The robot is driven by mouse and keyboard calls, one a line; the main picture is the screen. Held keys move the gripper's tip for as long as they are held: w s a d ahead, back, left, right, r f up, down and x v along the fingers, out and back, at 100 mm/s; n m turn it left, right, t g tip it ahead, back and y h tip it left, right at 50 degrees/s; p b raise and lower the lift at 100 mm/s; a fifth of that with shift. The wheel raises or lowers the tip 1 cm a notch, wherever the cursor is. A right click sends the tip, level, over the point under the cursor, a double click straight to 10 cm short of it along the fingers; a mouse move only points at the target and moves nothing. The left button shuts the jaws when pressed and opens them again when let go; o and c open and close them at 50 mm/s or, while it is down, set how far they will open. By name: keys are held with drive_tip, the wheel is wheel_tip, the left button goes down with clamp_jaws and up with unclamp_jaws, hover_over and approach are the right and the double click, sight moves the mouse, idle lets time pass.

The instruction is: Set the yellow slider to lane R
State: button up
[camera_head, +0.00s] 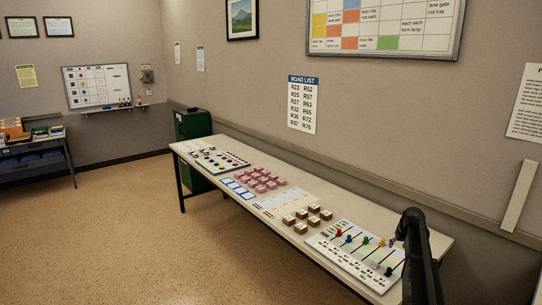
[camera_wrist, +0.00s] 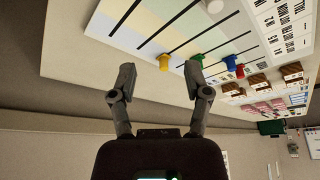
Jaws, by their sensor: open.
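The yellow slider (camera_head: 382,242) is a small knob at the wall-side end of its slot on the white slider board (camera_head: 332,249). In the wrist view the yellow slider (camera_wrist: 164,63) shows in the gap between my fingertips, a little beyond them. My gripper (camera_wrist: 160,82) is open with nothing between its fingers. In the head view my dark arm stands over the right end of the board and my fingers are hard to make out. The lane letters are too small to read for sure.
A green slider (camera_wrist: 197,58), blue slider (camera_wrist: 231,62) and red slider (camera_wrist: 240,73) sit close by. A black slider (camera_head: 388,272) is toward the table's front edge. Brown blocks (camera_head: 314,210) and pink blocks (camera_head: 262,178) lie farther along the table (camera_head: 225,147). The wall runs behind.

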drive_tip(key=s+a+f+n+g+b, duration=0.1)
drive_tip(key=s+a+g, duration=0.3)
drive_tip(key=s+a, duration=2.9)
drive_tip(key=shift+s+a+f, duration=0.2)
drive_tip(key=shift+s+f, duration=0.45)
drive_tip(key=shift+f, duration=0.25)
